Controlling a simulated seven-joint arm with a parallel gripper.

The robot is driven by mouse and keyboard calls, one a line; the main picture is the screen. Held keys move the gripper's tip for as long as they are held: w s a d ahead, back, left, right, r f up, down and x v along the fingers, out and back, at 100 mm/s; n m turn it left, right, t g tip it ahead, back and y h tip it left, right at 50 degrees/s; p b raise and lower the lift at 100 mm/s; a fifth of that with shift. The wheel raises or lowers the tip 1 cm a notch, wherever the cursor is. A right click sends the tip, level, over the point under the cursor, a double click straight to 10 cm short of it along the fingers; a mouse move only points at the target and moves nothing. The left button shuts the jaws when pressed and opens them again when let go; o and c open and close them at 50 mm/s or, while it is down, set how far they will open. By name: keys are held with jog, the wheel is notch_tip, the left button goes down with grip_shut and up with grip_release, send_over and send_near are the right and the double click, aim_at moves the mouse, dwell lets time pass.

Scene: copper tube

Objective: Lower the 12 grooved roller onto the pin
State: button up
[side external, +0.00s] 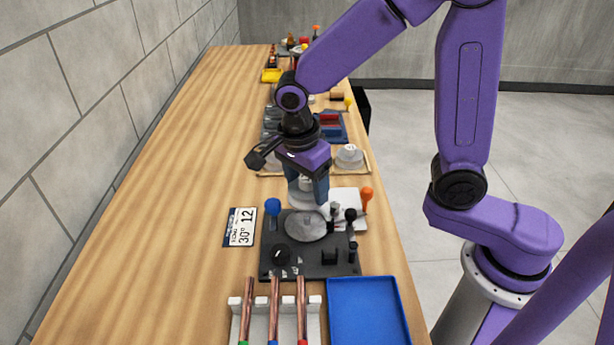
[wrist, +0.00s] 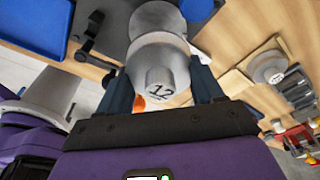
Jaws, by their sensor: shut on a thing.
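My gripper (side external: 308,188) is shut on the hub of the grey 12 grooved roller (side external: 300,196), pointing down above the far side of the black bending plate (side external: 310,259). In the wrist view, my gripper's (wrist: 160,82) two dark blue fingers flank the roller hub (wrist: 160,72), which is marked 12. The roller's wide rim (wrist: 150,48) lies beyond the hub. A round grey disc (side external: 305,227) sits on the plate, just nearer the side camera than the held roller. I cannot make out the pin; contact below the roller is hidden.
A blue knob (side external: 272,206), an orange knob (side external: 366,194) and black posts (side external: 351,215) stand around the plate. A 30° 12 card (side external: 239,227) lies left. Copper tubes (side external: 274,305) in a white rack and a blue tray (side external: 367,311) are in front. Another roller (side external: 349,156) stands behind.

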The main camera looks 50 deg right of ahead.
send_over(308, 217)
jog(key=shift+a+f, duration=0.15)
jog(key=shift+f, duration=2)
jog(key=shift+f, duration=1.55)
jog(key=o, duration=1.3)
jog(key=shift+f, duration=0.1)
jog(key=r, duration=0.5)
jog(key=a+r, duration=0.1)
jog(key=r, duration=0.5)
jog(key=a+r, duration=0.1)
jog(key=r, duration=0.5)
jog(key=shift+a+r, duration=0.15)
jog(key=shift+a, duration=0.1)
